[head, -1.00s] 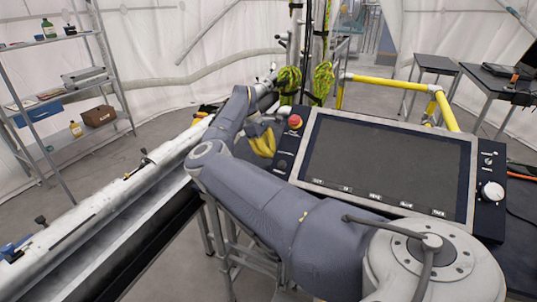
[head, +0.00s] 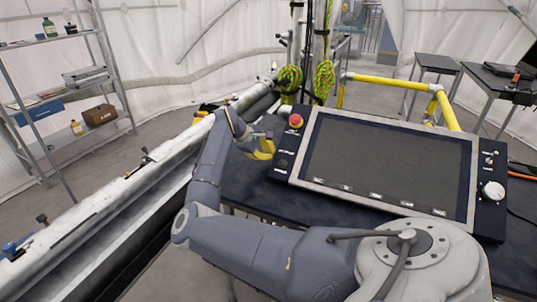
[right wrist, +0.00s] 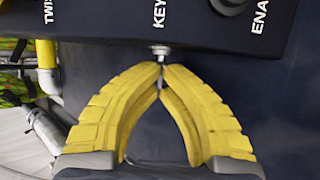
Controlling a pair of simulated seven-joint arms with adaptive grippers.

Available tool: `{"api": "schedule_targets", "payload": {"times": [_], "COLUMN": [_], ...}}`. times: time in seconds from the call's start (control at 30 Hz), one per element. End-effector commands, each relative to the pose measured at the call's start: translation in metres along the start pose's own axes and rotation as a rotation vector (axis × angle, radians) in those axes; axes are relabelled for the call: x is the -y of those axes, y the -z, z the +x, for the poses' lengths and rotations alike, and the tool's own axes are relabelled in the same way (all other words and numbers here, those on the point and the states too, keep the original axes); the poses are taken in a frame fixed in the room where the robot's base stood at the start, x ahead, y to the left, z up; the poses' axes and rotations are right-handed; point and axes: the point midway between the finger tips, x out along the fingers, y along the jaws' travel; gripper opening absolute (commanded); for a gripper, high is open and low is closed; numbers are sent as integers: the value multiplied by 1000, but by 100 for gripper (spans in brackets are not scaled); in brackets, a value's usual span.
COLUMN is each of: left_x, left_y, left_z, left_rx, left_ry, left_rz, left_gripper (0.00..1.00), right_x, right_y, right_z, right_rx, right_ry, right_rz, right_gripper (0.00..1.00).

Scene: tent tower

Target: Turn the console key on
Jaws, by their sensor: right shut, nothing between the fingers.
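The console (head: 390,165) has a dark screen and a black left side panel. In the right wrist view a small metal key (right wrist: 158,50) sticks out of that panel beside the white label KEY (right wrist: 159,14). My right gripper (right wrist: 160,66) has yellow ribbed fingers, shut with the tips together at the key's outer end. I cannot tell whether they touch it. In the head view the right gripper (head: 268,150) is at the console's left edge, and the key is too small to make out. My left gripper is not in view.
A red button (head: 296,120) sits at the panel's top corner, and a white knob (head: 493,191) is on the right panel. A yellow rail (head: 390,82) runs behind the console. Long white tubes (head: 130,185) lie to the left. A shelf (head: 68,95) stands far left.

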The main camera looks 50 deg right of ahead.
Motion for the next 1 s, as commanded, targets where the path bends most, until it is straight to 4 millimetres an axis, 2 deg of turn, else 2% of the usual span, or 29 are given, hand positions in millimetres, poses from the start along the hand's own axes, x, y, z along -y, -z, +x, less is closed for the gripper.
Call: {"api": "schedule_targets", "payload": {"times": [0.47,0.6,0.7,1.0], "left_x": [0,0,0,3], "left_y": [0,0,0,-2], "left_z": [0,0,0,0], "left_rx": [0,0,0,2], "left_ry": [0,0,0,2], "left_rz": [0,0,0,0], "left_gripper": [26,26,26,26], "right_x": [1,1,1,0], "right_y": [0,0,0,0], "right_z": [1,1,1,-3], "right_rx": [0,0,0,-1], "right_ry": [-10,-10,-10,-11], "right_rz": [4,4,5,5], "right_gripper": [0,17,26,26]}}
